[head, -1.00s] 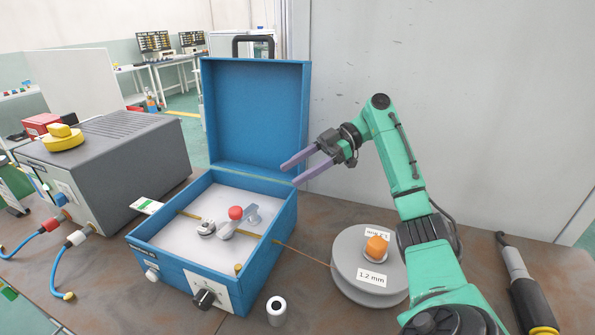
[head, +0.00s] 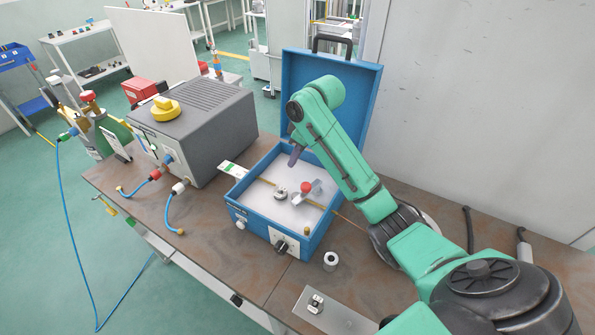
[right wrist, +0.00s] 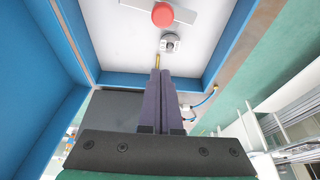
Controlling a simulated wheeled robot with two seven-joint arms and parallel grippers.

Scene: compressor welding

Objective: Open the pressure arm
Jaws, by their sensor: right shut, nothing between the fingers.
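The pressure arm is a grey lever with a red knob (head: 306,187) inside the open blue box (head: 240,208). A round metal roller (head: 280,192) sits to the left of it. My right gripper (head: 293,160) hangs over the rear left part of the box, fingers pointing down. In the right wrist view its purple fingers (right wrist: 164,76) are together and empty. The red knob (right wrist: 163,14) and the roller (right wrist: 171,42) show beyond the fingertips there, apart from them. My left gripper is not in view.
The blue lid (head: 360,110) stands open behind the box. A grey machine (head: 205,130) stands to the left. A white cylinder (head: 330,261) and a metal plate (head: 335,318) lie in front. My right arm covers most of the wire spool.

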